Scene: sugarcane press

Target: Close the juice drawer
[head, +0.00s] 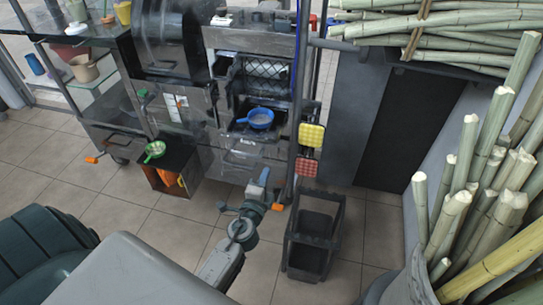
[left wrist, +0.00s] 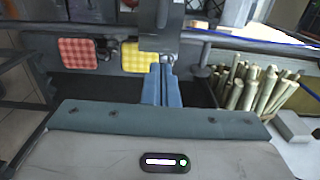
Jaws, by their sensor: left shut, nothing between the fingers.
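The grey sugarcane press (head: 250,40) stands at the top middle of the head view. A blue pan (head: 261,118) sits in its open bay, below a mesh panel. Below the pan is a grey drawer front (head: 243,158), which I take for the juice drawer; how far it stands out is hard to tell. My left gripper (head: 263,177) is in front of and below that front, its blue fingers pointing at the machine. The fingers (left wrist: 160,85) are together and empty in the left wrist view. Contact with the drawer cannot be made out. My right gripper is not in view.
A black bin (head: 312,240) stands on the floor to the right of my left gripper. Red (head: 308,163) and yellow (head: 312,134) checked cloths hang above it. A dark box (head: 178,175) with a green strainer (head: 154,150) is at left. Upright sugarcane (head: 475,200) fills the right side.

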